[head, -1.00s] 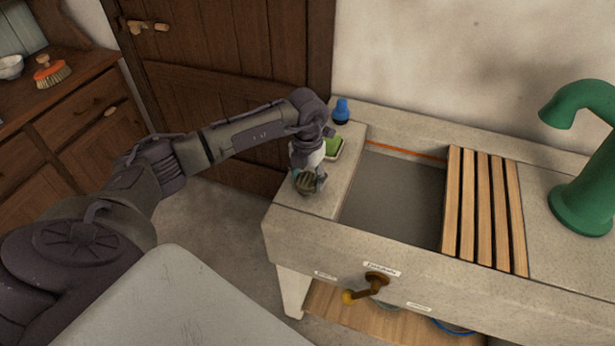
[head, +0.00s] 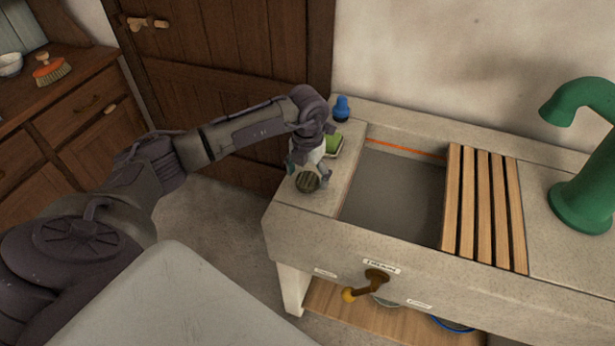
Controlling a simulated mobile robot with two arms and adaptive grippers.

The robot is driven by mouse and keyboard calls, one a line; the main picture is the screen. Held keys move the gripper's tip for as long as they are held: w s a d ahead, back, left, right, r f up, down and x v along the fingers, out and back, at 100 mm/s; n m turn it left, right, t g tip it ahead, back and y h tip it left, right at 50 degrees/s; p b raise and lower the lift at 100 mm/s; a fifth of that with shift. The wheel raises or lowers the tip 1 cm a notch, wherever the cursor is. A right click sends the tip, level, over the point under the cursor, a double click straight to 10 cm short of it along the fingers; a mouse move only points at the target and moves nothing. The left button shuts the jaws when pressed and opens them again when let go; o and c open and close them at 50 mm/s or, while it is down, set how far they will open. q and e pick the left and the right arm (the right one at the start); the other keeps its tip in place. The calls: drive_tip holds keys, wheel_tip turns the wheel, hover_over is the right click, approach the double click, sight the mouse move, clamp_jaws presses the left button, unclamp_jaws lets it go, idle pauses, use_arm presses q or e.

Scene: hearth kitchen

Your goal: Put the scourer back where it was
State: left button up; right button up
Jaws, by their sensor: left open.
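The scourer, a small round dark ribbed pad (head: 307,182), lies on the left ledge of the stone sink (head: 318,203). My left gripper (head: 307,174) is open just above and behind it, with one finger on each side. The fingers look apart from the pad, and the pad shows clear below them. My right gripper is not in view.
Behind the gripper, a green sponge (head: 334,143) sits in a small dish and a blue-topped bottle (head: 341,108) stands at the back corner. The basin (head: 393,195) is empty. A wooden slatted rack (head: 484,210) and a green tap (head: 580,200) are to the right.

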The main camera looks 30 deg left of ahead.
sight(308, 177)
use_arm(q)
wheel_tip(308, 177, up, 11)
drive_tip(key=b, duration=0.1)
drive_tip(key=shift+r+b, duration=0.15)
drive_tip(key=shift+b, duration=0.25)
